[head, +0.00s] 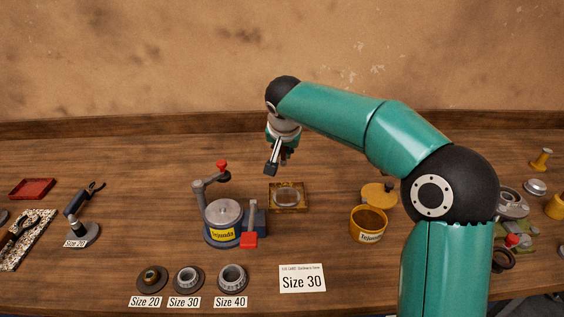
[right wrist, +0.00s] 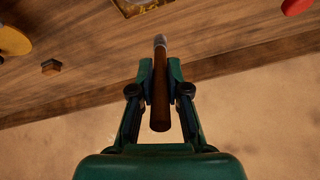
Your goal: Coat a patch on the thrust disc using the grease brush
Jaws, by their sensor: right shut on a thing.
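My right gripper (head: 276,163) hangs above the table behind the bench devices in the head view. In the right wrist view my right gripper (right wrist: 160,84) is shut on the grease brush (right wrist: 160,95), gripping its brown handle; a pale metal band shows at the far end. The bristles cannot be made out. A round grey disc (head: 287,196), perhaps the thrust disc, lies in a shallow brown tray (head: 303,207) below and slightly right of the gripper, apart from it. My left gripper is not in view.
An open yellow grease tub (head: 368,226) stands right of the tray, its lid (head: 379,193) behind it. A blue device (head: 224,233) with a raised grey arm and red knob stands at left. Bearings and a Size 30 card (head: 302,279) lie in front.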

